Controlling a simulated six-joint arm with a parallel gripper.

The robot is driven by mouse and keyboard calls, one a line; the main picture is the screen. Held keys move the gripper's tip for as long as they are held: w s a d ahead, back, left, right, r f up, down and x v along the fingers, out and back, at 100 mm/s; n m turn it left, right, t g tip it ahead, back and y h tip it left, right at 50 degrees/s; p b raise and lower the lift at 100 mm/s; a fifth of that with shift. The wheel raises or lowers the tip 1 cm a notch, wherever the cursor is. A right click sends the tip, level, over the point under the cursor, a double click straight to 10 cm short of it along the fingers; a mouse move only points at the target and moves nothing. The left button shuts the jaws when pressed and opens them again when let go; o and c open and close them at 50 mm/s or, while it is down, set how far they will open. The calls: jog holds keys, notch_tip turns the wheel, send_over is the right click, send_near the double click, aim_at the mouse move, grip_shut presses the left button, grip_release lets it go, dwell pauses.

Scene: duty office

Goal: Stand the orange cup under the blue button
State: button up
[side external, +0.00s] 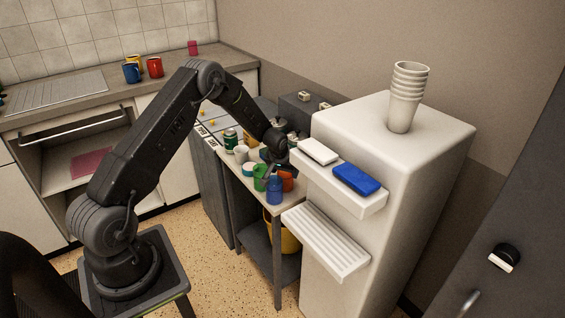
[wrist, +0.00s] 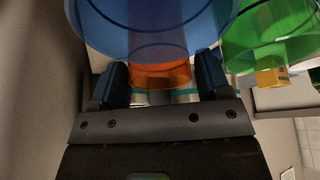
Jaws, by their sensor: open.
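The orange cup (side external: 287,184) stands on the small table, partly hidden behind the blue cup (side external: 274,192) in the side view. In the wrist view the orange cup (wrist: 160,77) shows between the two fingers, partly covered by the near blue cup (wrist: 150,28). My gripper (wrist: 160,82) is open; in the side view it is low over the cups, its fingertips hard to make out. I cannot tell whether the fingers touch the orange cup. The blue button (side external: 356,179) is on the white dispenser's front ledge, above a ribbed tray (side external: 326,243).
A green cup (side external: 260,178) stands left of the blue cup. A white button (side external: 318,151) is beside the blue one. The dispenser (side external: 393,207) carries stacked white cups (side external: 407,95). A can (side external: 230,138) and white mug (side external: 241,154) are further back. The ribbed tray is bare.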

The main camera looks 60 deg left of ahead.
jog(key=shift+o, duration=0.3)
jog(key=v, duration=1.1)
jog(key=shift+r, duration=0.15)
jog(key=shift+s+d, duration=0.1)
jog(key=f+n+t+y, duration=0.1)
jog(key=d+f+t+y, duration=0.1)
jog(key=f+y, duration=0.1)
jog(key=f+n+t+y, duration=0.1)
jog(key=f, duration=0.1)
jog(key=shift+s+d+f+n+y, duration=0.15)
jog(key=shift+d+n+y, duration=0.15)
jog(key=shift+d, duration=0.05)
jog(key=shift+w+a+f, duration=0.2)
jog(key=shift+a+f, duration=0.15)
jog(key=shift+f, duration=0.05)
jog(key=x, duration=0.6)
jog(key=shift+w+f, duration=0.1)
jog(key=shift+w, duration=0.15)
